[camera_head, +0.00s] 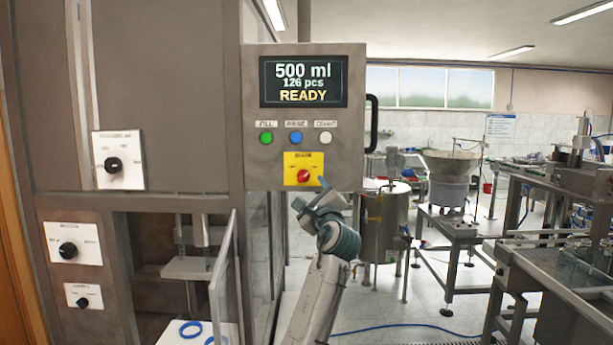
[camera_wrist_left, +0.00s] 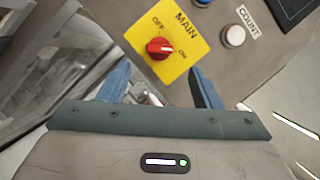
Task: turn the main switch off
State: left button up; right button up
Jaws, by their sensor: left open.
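The main switch is a red rotary knob (camera_head: 303,176) on a yellow plate at the bottom of the grey control panel (camera_head: 256,167). In the left wrist view the red knob (camera_wrist_left: 159,48) sits between the labels OFF, at its upper left, and ON, at its right. Its light mark seems to face the ON side. My left gripper (camera_head: 316,192) is just below and right of the plate in the head view. In the left wrist view its blue fingers (camera_wrist_left: 160,80) are spread apart and empty, with the knob ahead between them, apart from it. My right gripper is not in view.
The panel display (camera_head: 303,82) reads READY. Green (camera_head: 265,138), blue (camera_head: 295,138) and white (camera_head: 326,138) buttons sit above the switch. A black handle (camera_head: 373,124) is on the panel's right side.

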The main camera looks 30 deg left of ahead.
aim_at(304, 179)
pick_arm(q)
jog(key=p+x, duration=0.2)
jog(key=x, duration=0.4)
jog(key=shift+s+p, duration=0.1)
jog(key=shift+p, duration=0.2)
jog(key=shift+w+a, duration=0.3)
jog(key=shift+w, duration=0.05)
jog(key=c, duration=1)
